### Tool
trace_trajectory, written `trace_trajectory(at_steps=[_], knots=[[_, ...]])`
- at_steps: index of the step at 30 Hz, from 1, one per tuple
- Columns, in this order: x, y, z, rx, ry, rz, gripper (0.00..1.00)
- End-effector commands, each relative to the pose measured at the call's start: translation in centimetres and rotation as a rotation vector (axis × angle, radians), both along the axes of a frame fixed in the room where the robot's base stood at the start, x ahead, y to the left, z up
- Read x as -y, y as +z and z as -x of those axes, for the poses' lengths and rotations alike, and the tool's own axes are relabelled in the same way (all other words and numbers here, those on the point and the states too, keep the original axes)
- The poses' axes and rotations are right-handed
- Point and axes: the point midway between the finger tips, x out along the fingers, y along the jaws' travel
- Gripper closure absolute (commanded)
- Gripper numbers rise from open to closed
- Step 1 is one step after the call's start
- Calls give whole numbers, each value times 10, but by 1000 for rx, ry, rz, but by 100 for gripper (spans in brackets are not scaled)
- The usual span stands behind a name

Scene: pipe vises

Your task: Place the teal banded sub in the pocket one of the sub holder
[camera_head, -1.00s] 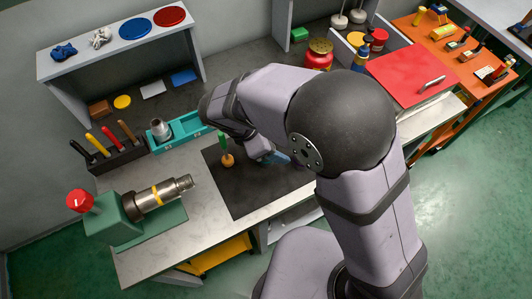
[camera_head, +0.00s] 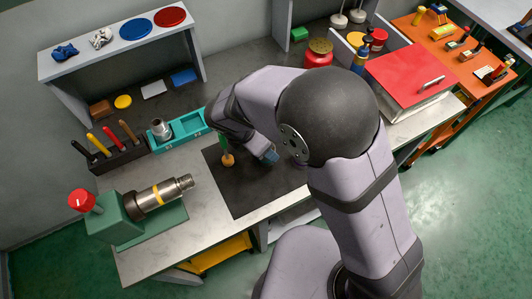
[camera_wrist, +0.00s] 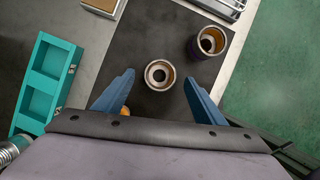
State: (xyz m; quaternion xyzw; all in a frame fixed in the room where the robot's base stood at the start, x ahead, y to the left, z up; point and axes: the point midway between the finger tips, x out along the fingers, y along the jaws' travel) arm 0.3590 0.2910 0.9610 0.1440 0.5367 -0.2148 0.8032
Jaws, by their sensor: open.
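My gripper (camera_wrist: 159,79) is open, its two blue fingers spread on either side of a metal-rimmed sub (camera_wrist: 160,75) standing upright on the dark mat, seen from above. Any band on it is too hidden to tell its colour. A second sub (camera_wrist: 210,41), with a purple band, stands apart at upper right in the wrist view. The teal sub holder (camera_head: 190,131) lies left of my gripper in the head view; it also shows in the wrist view (camera_wrist: 45,85). A silver sub (camera_head: 160,128) stands in its left end; its other pockets look empty.
An orange-based item with a green top (camera_head: 227,158) stands on the mat (camera_head: 245,193) close to my gripper. A green vise (camera_head: 115,225) holding a pipe (camera_head: 160,195) is at front left. A tool rack (camera_head: 118,158) stands beside the holder. The mat's front part is clear.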

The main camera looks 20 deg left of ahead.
Motion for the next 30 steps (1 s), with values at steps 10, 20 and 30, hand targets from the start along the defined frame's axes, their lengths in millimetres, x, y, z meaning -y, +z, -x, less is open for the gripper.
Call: trace_trajectory(at_steps=[10,20,30], knots=[[6,-29,-8,-4,-1,5,36],[9,-48,-15,-1,-1,0,36],[9,-48,-15,-1,0,0,77]])
